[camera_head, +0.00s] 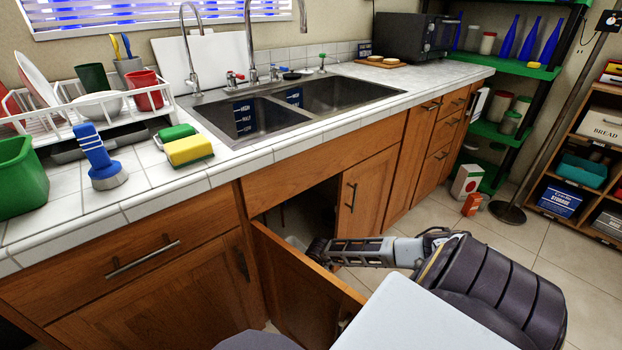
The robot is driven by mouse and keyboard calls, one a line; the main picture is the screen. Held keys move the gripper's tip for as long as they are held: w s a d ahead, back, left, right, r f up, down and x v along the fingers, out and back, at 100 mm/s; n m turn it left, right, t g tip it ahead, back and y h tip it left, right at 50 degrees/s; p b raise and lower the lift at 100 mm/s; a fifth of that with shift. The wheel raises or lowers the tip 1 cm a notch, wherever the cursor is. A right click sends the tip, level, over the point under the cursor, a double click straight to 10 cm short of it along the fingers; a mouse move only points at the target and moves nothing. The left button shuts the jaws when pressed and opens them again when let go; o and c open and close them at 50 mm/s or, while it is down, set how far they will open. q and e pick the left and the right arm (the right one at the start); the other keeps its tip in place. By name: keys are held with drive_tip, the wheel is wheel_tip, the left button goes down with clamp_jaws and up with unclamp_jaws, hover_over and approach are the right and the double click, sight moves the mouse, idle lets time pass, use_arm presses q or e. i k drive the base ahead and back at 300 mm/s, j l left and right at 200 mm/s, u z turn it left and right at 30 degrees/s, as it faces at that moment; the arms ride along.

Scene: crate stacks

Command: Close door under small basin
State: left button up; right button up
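The wooden cabinet door (295,290) under the left basin (250,117) stands wide open, swung out toward me from its left edge. Its outer face shows, with part of a handle near the free edge. Beside it is a dark opening into the cabinet. The door right of the opening (374,195) is shut. My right gripper (319,252) is at the top edge of the open door, on its inner side. The door hides part of the fingers, so I cannot tell whether they touch it or are open. My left gripper is not in view.
The tiled counter (150,180) holds a dish rack (100,125), sponges (188,150), a blue brush (98,155) and a green bin (20,178). A floor pole (545,150), cartons (467,181) and shelves stand at right. Tiled floor (570,265) is free at right.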

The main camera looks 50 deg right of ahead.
sight(309, 305)
drive_tip(key=k, duration=1.1)
